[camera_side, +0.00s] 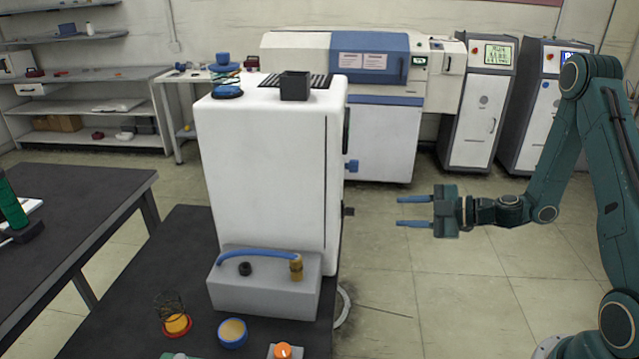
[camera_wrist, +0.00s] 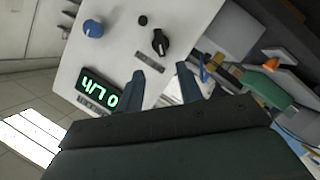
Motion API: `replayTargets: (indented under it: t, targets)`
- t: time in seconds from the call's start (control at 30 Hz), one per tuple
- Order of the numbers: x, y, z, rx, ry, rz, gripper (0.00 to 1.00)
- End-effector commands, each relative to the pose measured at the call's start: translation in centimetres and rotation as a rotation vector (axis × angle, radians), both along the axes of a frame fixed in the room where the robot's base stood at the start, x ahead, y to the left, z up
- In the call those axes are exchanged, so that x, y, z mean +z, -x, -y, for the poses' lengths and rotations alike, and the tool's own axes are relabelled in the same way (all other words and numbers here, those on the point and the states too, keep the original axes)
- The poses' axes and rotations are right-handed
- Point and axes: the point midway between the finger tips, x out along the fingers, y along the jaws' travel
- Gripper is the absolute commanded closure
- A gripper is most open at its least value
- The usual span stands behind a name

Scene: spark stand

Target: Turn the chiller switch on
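A white box-shaped machine (camera_side: 265,175), which looks like the chiller, stands on a dark table. In the wrist view its white panel (camera_wrist: 118,50) carries a black rotary switch (camera_wrist: 160,42) with a pale pointer line and a label too small to read. In the side view a black knob (camera_side: 348,211) juts from the machine's right face. My gripper (camera_side: 400,211) is open and empty, to the right of that knob at about its height, with a clear gap. In the wrist view my gripper's fingertips (camera_wrist: 160,79) lie apart below the switch, not visibly touching it.
The panel also has a blue knob (camera_wrist: 93,28), a small black button (camera_wrist: 142,20) and a lit green display (camera_wrist: 100,92). In the side view the blue knob (camera_side: 352,166) sits above the black one. A grey block (camera_side: 265,290) stands in front.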

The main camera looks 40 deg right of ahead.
Motion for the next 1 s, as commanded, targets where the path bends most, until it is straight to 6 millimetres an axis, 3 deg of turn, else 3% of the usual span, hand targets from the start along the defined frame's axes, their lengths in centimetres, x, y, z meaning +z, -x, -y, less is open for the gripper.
replayTargets:
  t: [0.8,1.0]
  targets:
    - [-2.7,-8.4,-4.8,0.003,0.001,0.0,0.64]
    - [-3.1,-9.8,-5.4,0.002,0.0,0.001,0.64]
